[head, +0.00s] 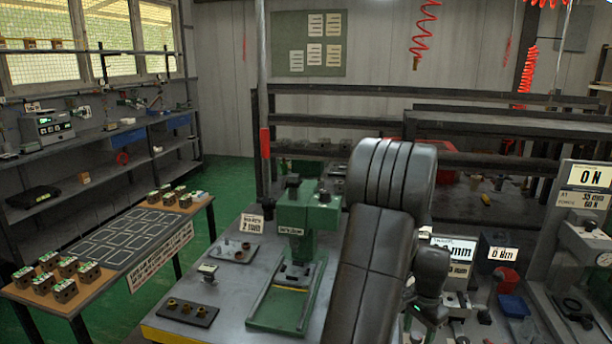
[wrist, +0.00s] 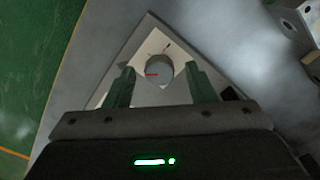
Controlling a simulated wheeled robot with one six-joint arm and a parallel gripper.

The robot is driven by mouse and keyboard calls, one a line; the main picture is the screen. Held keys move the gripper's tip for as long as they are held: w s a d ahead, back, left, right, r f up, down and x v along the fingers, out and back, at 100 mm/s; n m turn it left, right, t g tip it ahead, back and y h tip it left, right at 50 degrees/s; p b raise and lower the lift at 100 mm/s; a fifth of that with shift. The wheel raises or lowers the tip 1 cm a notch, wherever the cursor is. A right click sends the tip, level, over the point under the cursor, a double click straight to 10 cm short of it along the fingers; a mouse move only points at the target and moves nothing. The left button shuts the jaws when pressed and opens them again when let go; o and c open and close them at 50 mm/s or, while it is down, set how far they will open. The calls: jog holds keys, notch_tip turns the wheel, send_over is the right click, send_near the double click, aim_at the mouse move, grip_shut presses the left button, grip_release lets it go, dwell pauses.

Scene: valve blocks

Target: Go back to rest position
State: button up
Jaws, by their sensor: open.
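My gripper (wrist: 160,82) shows in the wrist view with its two green fingers apart. A round grey knob (wrist: 160,70) with a red mark lies between and just beyond the fingertips in that picture. I cannot tell whether the fingers touch it. The knob sits on a pale angular plate (wrist: 139,61). In the head view my arm's dark links fill the centre right, bent over the workbench, and the fingertips are hard to make out.
A green press (head: 305,215) stands on the grey workbench (head: 222,292) left of my arm. Gauges with displays (head: 586,178) stand at right. A side table (head: 97,283) at left carries several valve blocks (head: 65,290). Green floor (head: 228,190) shows between table and bench.

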jog(key=m, duration=0.3)
jog(key=shift+p, duration=0.3)
notch_tip(320, 180, up, 14)
jog(key=shift+m, duration=0.3)
jog(key=shift+a+f, duration=0.1)
